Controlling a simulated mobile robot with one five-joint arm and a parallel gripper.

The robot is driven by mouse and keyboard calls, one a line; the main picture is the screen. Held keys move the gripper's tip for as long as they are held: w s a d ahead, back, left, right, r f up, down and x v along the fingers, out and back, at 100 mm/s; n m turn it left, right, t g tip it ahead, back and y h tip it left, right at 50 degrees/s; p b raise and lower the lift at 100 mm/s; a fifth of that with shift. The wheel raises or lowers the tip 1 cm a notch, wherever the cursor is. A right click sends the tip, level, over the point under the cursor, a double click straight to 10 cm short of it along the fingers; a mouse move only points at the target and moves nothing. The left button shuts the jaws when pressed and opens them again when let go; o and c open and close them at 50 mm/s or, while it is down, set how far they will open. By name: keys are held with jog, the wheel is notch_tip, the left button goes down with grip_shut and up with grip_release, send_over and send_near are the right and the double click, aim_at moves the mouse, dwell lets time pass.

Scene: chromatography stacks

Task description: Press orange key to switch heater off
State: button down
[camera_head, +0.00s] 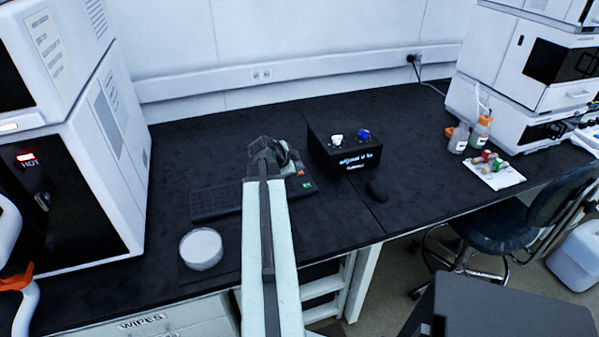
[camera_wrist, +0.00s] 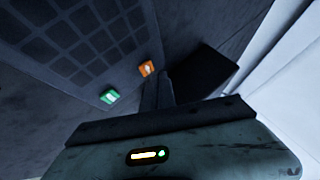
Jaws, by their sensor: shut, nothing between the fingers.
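A dark keyboard (camera_head: 215,202) lies on the black bench, partly hidden behind my arm. At its right end are an orange key (camera_head: 300,173) and a green key (camera_head: 307,186). In the wrist view the orange key (camera_wrist: 147,69) and the green key (camera_wrist: 109,96) sit beside the grid of dark keys. My gripper (camera_head: 268,150) is above the keyboard's far side in the head view. In the wrist view its shut, empty fingers (camera_wrist: 158,88) point toward the orange key, close beside it in the picture. I cannot tell whether they touch it.
A white instrument (camera_head: 85,170) at the left shows a red "HOT" light (camera_head: 26,157). A black box (camera_head: 345,150) with white and blue knobs stands right of my gripper. A white round dish (camera_head: 201,249) is near the front edge. Bottles (camera_head: 459,138) stand farther right.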

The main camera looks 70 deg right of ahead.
notch_tip(320, 180, up, 6)
jog(key=p, duration=0.6)
dwell(1.4)
